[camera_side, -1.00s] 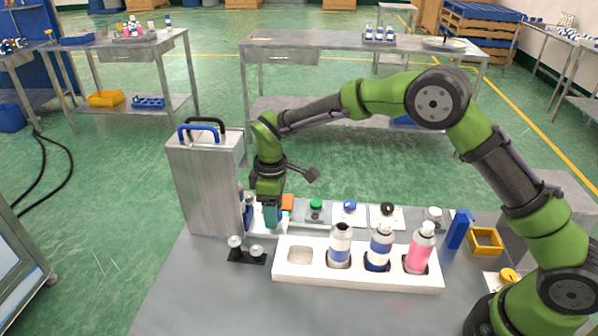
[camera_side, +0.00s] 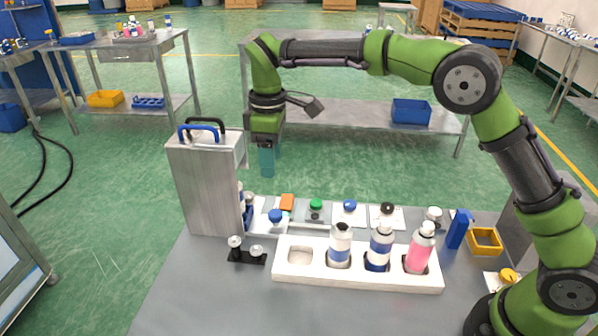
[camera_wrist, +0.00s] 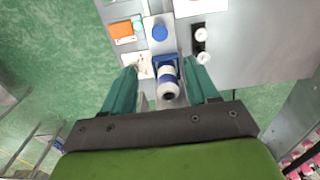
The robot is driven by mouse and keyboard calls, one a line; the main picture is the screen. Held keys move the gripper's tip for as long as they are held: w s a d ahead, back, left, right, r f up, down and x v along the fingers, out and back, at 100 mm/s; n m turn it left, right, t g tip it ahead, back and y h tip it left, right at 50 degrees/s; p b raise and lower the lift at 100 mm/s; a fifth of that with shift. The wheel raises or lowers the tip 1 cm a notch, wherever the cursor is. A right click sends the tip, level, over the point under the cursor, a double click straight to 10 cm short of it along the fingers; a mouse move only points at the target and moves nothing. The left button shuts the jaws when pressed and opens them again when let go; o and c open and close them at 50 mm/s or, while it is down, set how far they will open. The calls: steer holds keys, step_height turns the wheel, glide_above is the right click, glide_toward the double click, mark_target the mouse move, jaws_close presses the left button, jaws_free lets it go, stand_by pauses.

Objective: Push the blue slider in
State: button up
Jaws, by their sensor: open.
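The blue slider (camera_side: 247,216) sits at the right foot of the tall silver machine (camera_side: 200,190), partly hidden by it. In the wrist view the slider (camera_wrist: 158,62) is a blue frame around a white and blue can (camera_wrist: 168,78) with a dark top. My gripper (camera_side: 267,174) is raised above the table, to the right of the machine's top, with its teal fingers pointing down. In the wrist view my gripper (camera_wrist: 162,75) has its fingers apart, one on each side of the slider and can. It is open and empty, clear above them.
A white tray (camera_side: 300,279) holds three cans and has an empty left slot. A blue-capped piece (camera_side: 275,215) stands near the slider. Green (camera_side: 316,205), blue (camera_side: 350,205) and black (camera_side: 387,208) tops stand behind the tray. A black stand (camera_side: 246,257) is in front.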

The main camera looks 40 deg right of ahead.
steer(key=shift+r, duration=1.35)
steer(key=s+d+r+m+t+y, duration=0.1)
steer(key=s+d+m+t, duration=0.2)
steer(key=s, duration=1)
steer(key=s+d+r+m+t+y, duration=0.1)
steer(key=s+d+m+t, duration=0.3)
steer(key=s+d+m, duration=0.6)
steer(key=s+r, duration=0.1)
steer(key=s, duration=0.2)
steer(key=shift+s, duration=0.3)
